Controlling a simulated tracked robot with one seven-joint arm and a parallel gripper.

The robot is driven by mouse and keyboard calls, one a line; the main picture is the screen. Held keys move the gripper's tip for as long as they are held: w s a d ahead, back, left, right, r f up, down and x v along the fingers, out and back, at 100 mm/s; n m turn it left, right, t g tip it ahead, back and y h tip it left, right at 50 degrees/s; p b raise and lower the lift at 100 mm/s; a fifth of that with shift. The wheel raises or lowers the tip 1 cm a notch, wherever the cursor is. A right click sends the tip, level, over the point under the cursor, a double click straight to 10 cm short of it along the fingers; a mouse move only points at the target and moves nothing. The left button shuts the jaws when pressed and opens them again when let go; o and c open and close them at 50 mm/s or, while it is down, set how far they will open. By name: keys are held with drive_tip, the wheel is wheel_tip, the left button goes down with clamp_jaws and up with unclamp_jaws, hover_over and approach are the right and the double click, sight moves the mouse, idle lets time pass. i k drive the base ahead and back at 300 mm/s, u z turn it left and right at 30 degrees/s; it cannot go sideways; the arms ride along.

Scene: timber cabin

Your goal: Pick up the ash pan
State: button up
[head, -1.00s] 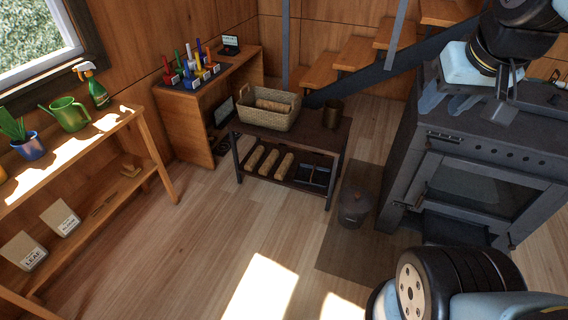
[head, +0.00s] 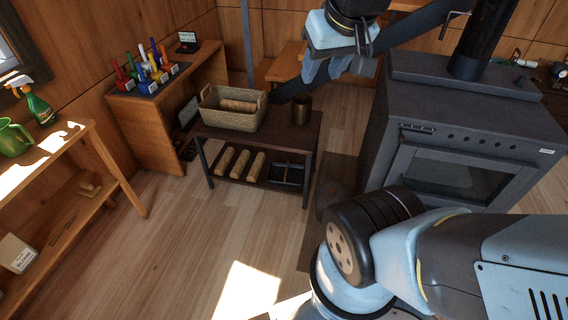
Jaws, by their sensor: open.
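The dark stove (head: 405,150) stands at right with its glazed door shut. My arm covers the stove's lower front, and I cannot make out an ash pan there. A dark, divided tray-like thing (head: 288,175) lies on the low table's bottom shelf; I cannot tell whether it is the ash pan. My gripper (head: 341,68) is at the top, left of the stove top and apparently above the floor behind the low table.
The low table (head: 300,135) bears a wicker basket (head: 232,108) and a brown metal pot (head: 301,107), with logs (head: 240,163) below. Floor (head: 190,240) is clear at front left.

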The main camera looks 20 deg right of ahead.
sight(288, 174)
drive_tip(key=z, duration=0.1)
drive_tip(key=k, duration=0.9)
drive_tip(key=u, duration=0.15)
drive_tip(key=i, duration=1.5)
